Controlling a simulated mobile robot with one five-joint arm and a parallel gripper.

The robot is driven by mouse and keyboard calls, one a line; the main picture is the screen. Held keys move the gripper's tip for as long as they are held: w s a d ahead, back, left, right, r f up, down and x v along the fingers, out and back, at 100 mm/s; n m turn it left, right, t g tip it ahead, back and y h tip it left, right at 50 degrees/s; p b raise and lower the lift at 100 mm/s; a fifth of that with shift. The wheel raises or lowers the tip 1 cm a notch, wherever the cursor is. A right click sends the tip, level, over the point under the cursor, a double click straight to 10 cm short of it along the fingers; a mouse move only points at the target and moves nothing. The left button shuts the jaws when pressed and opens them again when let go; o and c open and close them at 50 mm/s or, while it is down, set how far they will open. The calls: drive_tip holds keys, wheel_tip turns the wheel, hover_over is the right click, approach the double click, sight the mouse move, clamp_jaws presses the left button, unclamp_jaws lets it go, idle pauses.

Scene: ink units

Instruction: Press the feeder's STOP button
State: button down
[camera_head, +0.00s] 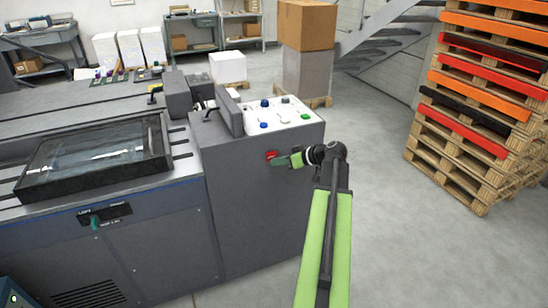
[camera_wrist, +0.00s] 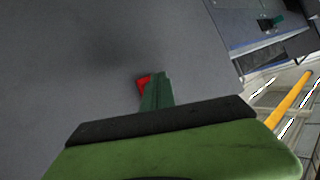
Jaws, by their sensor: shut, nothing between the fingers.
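The red button (camera_head: 271,156) sits on the grey side face of the feeder cabinet (camera_head: 255,200), below its white control panel. In the wrist view part of the red button (camera_wrist: 143,82) shows just beyond the fingertips, and the fingers hide the rest. My gripper (camera_head: 280,160) is shut and empty, with its green fingers pointing left at the button. In the wrist view my gripper (camera_wrist: 156,82) overlaps the button's right side. I cannot tell whether the tips touch it. No lettering on the button can be read.
The white control panel (camera_head: 270,115) on top carries blue, green and other knobs. A machine bed with a dark framed window (camera_head: 95,155) lies left. Stacked pallets (camera_head: 480,100) stand at the right. A cardboard box (camera_head: 306,25) tops a stack behind. The floor (camera_head: 400,220) right of the cabinet is clear.

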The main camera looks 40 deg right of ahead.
drive_tip(key=s, duration=0.1)
drive_tip(key=s+a, duration=0.1)
drive_tip(key=s, duration=0.2)
drive_tip(key=shift+s+a, duration=0.35)
drive_tip(key=shift+a, duration=0.05)
idle(0.7)
